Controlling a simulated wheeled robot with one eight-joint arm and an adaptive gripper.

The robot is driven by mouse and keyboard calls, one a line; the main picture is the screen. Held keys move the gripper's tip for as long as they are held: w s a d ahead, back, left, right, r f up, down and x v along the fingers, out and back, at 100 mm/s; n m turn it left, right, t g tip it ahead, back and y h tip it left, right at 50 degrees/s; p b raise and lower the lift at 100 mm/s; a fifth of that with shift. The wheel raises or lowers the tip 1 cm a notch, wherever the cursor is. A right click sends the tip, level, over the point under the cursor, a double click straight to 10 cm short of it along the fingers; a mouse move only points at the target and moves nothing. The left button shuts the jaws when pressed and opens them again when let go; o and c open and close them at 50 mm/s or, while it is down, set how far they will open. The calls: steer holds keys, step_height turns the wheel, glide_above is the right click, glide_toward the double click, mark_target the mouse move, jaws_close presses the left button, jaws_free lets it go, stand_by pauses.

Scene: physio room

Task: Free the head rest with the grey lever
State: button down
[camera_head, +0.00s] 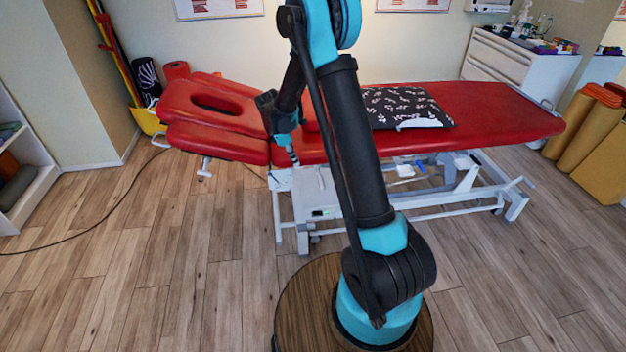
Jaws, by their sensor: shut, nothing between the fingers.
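The red head rest (212,123) is the left end of the treatment table, with a dark oval face opening. It sits roughly level with the rest of the red table top (490,115). A light grey lever (205,166) hangs below the front edge of the head rest. My gripper (293,158) is shut and empty, pointing down at the table's front edge, to the right of the lever and apart from it. My arm hides part of the table's middle.
A patterned black pillow (405,107) lies on the table. The white table frame (330,198) stands below it. A black cable (95,222) runs across the floor at left. A white cabinet (515,65) stands at back right. The floor at front left is clear.

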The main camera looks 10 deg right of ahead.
mark_target(320, 178)
steer(key=shift+f, duration=0.1)
steer(key=d+f, duration=0.7)
steer(key=f, duration=0.3)
stand_by(0.3)
